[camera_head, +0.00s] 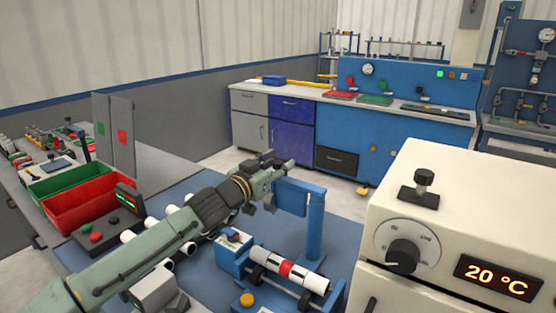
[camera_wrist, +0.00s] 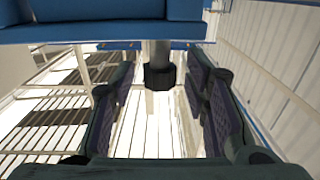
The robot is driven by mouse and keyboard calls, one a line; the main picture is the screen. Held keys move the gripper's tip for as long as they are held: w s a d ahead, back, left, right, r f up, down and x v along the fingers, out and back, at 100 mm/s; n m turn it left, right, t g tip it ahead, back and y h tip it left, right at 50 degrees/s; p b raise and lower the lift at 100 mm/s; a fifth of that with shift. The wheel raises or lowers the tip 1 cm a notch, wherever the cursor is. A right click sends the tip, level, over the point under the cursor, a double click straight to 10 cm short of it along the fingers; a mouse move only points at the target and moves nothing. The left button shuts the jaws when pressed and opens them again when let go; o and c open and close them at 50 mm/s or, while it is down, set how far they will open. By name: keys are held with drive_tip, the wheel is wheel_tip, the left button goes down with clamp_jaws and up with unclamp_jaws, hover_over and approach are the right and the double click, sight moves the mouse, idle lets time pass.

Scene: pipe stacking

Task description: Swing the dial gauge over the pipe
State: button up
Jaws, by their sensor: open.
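A white pipe (camera_head: 308,277) with black bands and a red middle band lies on a blue stand with black rollers. A blue post (camera_head: 315,232) rises behind it and carries a blue swing arm (camera_head: 296,196) pointing left; no gauge face shows on it. My gripper (camera_head: 270,183) is at the free left end of this arm, above and behind the pipe. In the wrist view my gripper (camera_wrist: 164,105) is open, with a dark knob (camera_wrist: 159,77) on a short stem between its fingers, apart from both. A blue beam (camera_wrist: 95,30) crosses the top there.
A white oven (camera_head: 465,215) reading 20 °C stands close on the right. At left are a red bin (camera_head: 85,207), a green bin (camera_head: 65,182) and a button box (camera_head: 100,237). Several white pipes lie partly hidden behind my arm.

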drive_tip(key=shift+w+d, duration=0.15)
drive_tip(key=shift+w, duration=0.05)
clamp_jaws()
idle(0.5)
idle(0.4)
